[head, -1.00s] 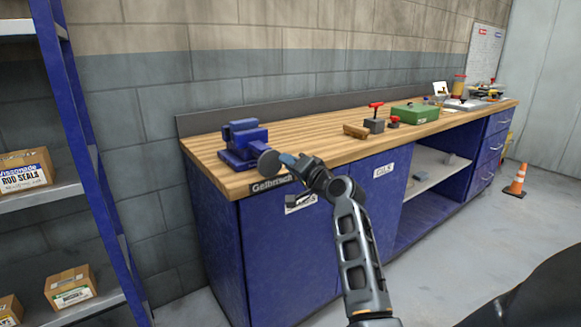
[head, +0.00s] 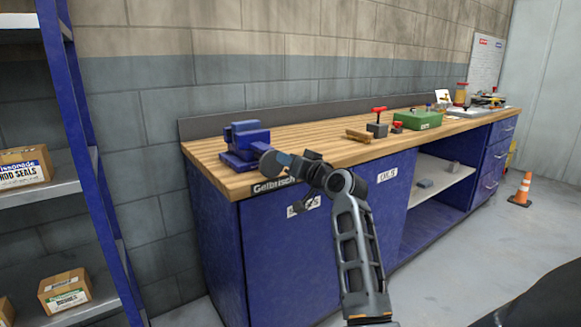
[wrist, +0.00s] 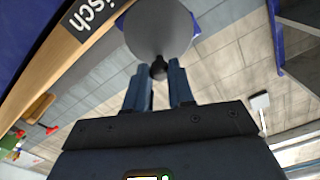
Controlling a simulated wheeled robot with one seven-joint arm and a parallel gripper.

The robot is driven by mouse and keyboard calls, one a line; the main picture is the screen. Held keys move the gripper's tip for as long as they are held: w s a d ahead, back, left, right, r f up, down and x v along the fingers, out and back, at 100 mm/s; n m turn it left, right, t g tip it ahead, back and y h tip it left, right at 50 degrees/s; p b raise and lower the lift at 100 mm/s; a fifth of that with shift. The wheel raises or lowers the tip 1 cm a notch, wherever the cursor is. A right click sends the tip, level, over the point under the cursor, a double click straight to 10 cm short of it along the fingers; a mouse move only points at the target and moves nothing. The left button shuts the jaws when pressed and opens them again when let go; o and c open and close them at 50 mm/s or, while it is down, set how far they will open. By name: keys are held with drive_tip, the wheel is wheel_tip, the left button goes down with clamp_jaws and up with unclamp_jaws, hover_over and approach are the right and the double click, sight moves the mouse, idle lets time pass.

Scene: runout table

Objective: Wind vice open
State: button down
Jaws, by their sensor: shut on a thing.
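The blue vice (head: 243,143) stands on the left end of the wooden bench top. A round grey disc (head: 269,159) sits at its front, facing the bench's front edge; it also shows large in the wrist view (wrist: 158,28). My gripper (head: 285,160) is at the disc. In the wrist view my two blue fingers (wrist: 158,85) are shut on a small dark knob (wrist: 159,70) at the disc's rim. The disc hides part of the vice in the head view.
The wooden bench (head: 330,147) runs away to the right, with a wooden block (head: 358,136), a red-handled tool (head: 378,122) and a green box (head: 417,120) on it. A blue shelf rack (head: 75,130) stands at the left. An orange cone (head: 521,192) is on the floor far right.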

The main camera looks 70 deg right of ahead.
drive_tip(key=shift+a, duration=0.1)
drive_tip(key=shift+w+a+n+b, duration=0.1)
drive_tip(key=shift+a+n+b, duration=0.05)
drive_tip(key=shift+n+b, duration=0.4)
drive_tip(key=shift+w+a+n+b, duration=0.1)
drive_tip(key=shift+n+b, duration=0.25)
drive_tip(key=shift+n, duration=0.3)
drive_tip(key=c, duration=1.1)
unclamp_jaws()
drive_tip(key=shift+r, duration=0.2)
drive_tip(key=p+v, duration=0.1)
drive_tip(key=v, duration=0.6)
drive_tip(key=shift+s, duration=0.1)
